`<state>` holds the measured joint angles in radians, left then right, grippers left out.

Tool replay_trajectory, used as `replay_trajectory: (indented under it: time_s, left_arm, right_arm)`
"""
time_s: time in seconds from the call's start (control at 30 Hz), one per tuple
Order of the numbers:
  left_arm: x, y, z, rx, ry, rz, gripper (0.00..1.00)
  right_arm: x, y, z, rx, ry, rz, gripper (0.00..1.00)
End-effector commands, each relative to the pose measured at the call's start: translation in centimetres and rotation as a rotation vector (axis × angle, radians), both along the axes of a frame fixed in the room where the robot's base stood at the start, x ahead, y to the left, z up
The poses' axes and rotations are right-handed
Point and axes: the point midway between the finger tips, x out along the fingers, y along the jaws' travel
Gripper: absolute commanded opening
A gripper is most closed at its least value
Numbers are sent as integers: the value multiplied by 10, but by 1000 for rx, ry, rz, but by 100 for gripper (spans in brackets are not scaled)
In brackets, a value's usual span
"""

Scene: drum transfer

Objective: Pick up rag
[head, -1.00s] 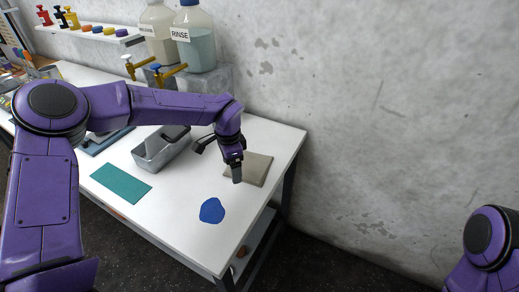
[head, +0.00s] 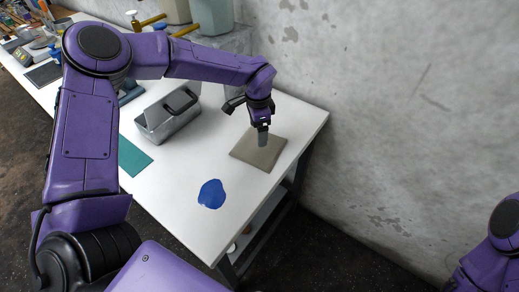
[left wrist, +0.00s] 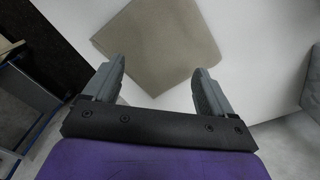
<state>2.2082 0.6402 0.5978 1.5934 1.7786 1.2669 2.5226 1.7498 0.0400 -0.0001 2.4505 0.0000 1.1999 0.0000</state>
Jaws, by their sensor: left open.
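The rag (head: 272,154) is a flat, square, grey-beige cloth lying on the white table near its wall-side edge. It also shows in the left wrist view (left wrist: 160,42), spread flat beyond my fingers. My left gripper (head: 263,136) points down over the rag's upper-left part in the head view. In the left wrist view, the two grey fingers of my left gripper (left wrist: 158,90) are apart with nothing between them. I cannot tell how far above the rag the fingertips are. My right gripper is out of view; only part of my right arm shows at the lower right.
A blue patch (head: 211,194) lies on the white table (head: 180,205) in front of the rag. A grey metal container (head: 168,117) and a teal mat (head: 132,157) are to the left. Bottles with taps stand at the back. The rough wall (head: 400,100) borders the right side.

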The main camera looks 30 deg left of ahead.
Motion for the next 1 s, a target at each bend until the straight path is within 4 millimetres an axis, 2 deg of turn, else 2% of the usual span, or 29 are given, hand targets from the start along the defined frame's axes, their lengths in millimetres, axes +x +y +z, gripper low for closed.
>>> replay_trajectory:
  time_s: [0.03, 0.17, 0.2, 0.3, 0.4, 0.67, 1.0]
  left_arm:
    - [0, 0, -14, 0, 1, -1, 85]
    - [0, 0, -38, 1, 1, -2, 85]
    - [0, 0, -48, 1, -1, -1, 85]
    - [1, 0, -60, 0, -1, -1, 85]
    - [1, 0, -64, 1, -1, -2, 85]
    - [0, 0, -64, 2, 3, -3, 85]
    - [-1, 0, -66, 3, 4, -2, 32]
  right_arm:
    - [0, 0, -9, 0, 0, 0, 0]
    - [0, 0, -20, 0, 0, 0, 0]
    - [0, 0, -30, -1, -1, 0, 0]
    - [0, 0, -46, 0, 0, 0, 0]
    - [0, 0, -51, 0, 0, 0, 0]
    - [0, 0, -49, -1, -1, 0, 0]
    - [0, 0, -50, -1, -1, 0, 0]
